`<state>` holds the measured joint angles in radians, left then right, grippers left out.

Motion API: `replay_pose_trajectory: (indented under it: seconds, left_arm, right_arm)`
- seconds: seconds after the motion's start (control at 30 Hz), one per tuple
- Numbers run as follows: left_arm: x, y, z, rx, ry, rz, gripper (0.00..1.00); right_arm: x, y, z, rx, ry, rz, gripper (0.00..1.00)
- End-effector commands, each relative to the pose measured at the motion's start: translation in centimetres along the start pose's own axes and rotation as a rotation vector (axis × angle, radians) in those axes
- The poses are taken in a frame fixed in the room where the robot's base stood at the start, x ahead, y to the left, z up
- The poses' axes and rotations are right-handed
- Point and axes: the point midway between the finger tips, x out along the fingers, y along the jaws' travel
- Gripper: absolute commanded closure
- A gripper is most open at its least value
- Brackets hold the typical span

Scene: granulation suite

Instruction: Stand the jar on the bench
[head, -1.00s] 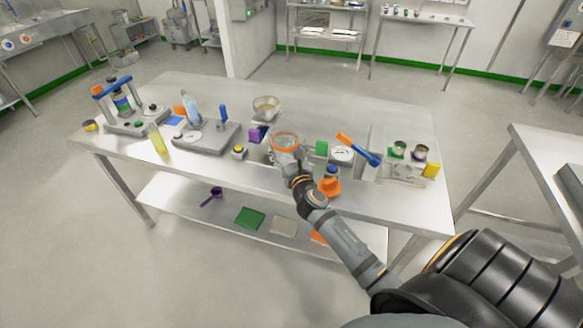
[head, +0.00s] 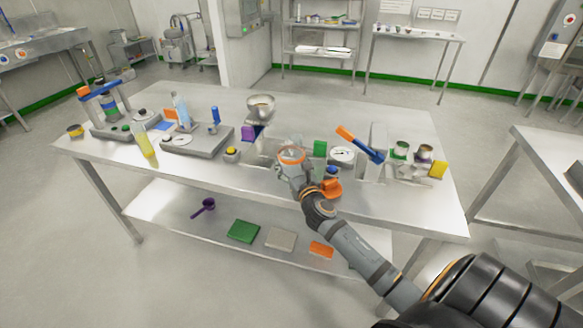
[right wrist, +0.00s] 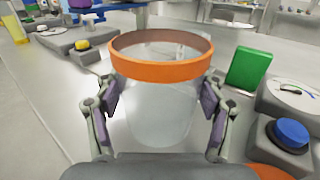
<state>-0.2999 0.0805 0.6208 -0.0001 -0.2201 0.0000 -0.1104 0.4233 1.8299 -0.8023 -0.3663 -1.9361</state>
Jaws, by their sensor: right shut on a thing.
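The jar (head: 292,155) is a clear vessel with an orange rim band, near the middle of the steel bench (head: 215,180). It also shows large and upright in the right wrist view (right wrist: 160,110), with its mouth up. My right gripper (head: 294,165) is shut on the jar, with one finger pad on each side of the wall below the band. The jar's base is partly hidden, and I cannot tell whether it touches the bench top. My left gripper is not in view.
A green block (head: 320,148) and a dial scale (head: 342,155) stand right of the jar. A blue-knobbed unit (head: 331,173) is close by at front right. A metal bowl (head: 260,106) stands behind, and a yellow-buttoned box (head: 231,153) to the left. The front-left bench is bare.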

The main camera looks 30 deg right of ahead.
Motion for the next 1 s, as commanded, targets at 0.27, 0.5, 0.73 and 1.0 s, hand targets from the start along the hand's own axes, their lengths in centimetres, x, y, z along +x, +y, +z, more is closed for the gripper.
replay_pose_trajectory:
  seconds: [0.27,0.5,0.73,1.0]
  left_arm:
    - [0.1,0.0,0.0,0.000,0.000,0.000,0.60]
    - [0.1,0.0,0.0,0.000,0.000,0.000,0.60]
    - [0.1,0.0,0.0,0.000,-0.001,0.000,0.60]
    - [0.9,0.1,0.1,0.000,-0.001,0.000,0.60]
  right_arm:
    - [0.0,0.0,-0.2,-0.001,0.000,0.000,0.09]
    - [0.0,0.0,-0.2,-0.001,0.000,0.000,0.07]
    - [-1.0,0.0,-0.1,-0.004,0.002,0.000,0.07]
    - [-7.5,0.1,-0.2,-0.004,0.003,0.004,0.07]
